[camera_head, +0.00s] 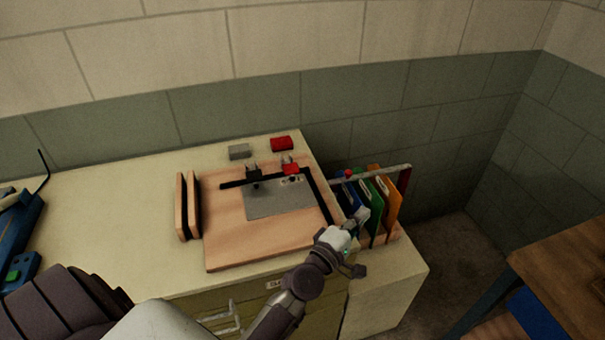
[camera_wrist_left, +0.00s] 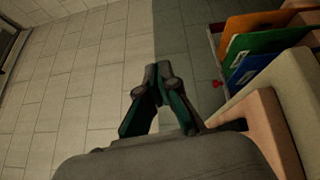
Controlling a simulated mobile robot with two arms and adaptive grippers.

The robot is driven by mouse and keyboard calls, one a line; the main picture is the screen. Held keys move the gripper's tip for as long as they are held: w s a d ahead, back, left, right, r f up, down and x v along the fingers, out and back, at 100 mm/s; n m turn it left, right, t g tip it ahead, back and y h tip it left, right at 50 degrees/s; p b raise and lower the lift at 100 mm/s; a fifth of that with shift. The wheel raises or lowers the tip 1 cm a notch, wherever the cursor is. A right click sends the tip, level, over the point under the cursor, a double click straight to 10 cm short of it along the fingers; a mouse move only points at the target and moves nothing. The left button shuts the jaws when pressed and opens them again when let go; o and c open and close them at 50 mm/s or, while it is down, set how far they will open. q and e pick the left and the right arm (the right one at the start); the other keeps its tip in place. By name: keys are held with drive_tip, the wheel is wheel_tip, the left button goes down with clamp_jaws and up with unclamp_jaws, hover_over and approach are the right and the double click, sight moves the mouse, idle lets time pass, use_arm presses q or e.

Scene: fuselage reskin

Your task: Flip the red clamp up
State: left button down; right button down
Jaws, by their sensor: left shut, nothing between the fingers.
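The red clamp (camera_head: 290,168) sits at the back edge of a wooden board (camera_head: 225,232), beside a black clamp (camera_head: 252,170). A grey metal plate (camera_head: 278,203) lies on the board in front of the clamps. Whether the red clamp's handle is up or down is too small to tell. My left gripper (camera_head: 362,214) is past the board's right edge, in front of and to the right of the red clamp, apart from it. In the left wrist view my gripper (camera_wrist_left: 157,73) is shut and empty. My right gripper is not in view.
A rack of coloured folders (camera_head: 384,208) stands right of the board, close to my left gripper; its folders also show in the wrist view (camera_wrist_left: 262,42). A red block (camera_head: 281,143) and grey block (camera_head: 239,151) lie behind the board.

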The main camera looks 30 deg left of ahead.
use_arm(q)
drive_tip(key=w+a+r+n+y, duration=0.4)
drive_tip(key=a+n+y, duration=0.5)
drive_tip(key=n, duration=0.5)
drive_tip(key=a+f+n+g+y, duration=0.1)
drive_tip(key=a+f+n+g, duration=0.1)
drive_tip(key=n+g, duration=0.1)
drive_tip(key=a+f+n+g+y, duration=0.2)
drive_tip(key=n, duration=0.4)
drive_tip(key=a+f+n+g+y+p, duration=0.1)
drive_tip(key=f+n+g, duration=0.2)
drive_tip(key=n, duration=0.1)
drive_tip(key=shift+a+n+g, duration=0.3)
drive_tip(key=shift+a, duration=0.1)
drive_tip(key=shift+s+f+n+g, duration=0.15)
drive_tip(key=shift+f+n+g, duration=0.15)
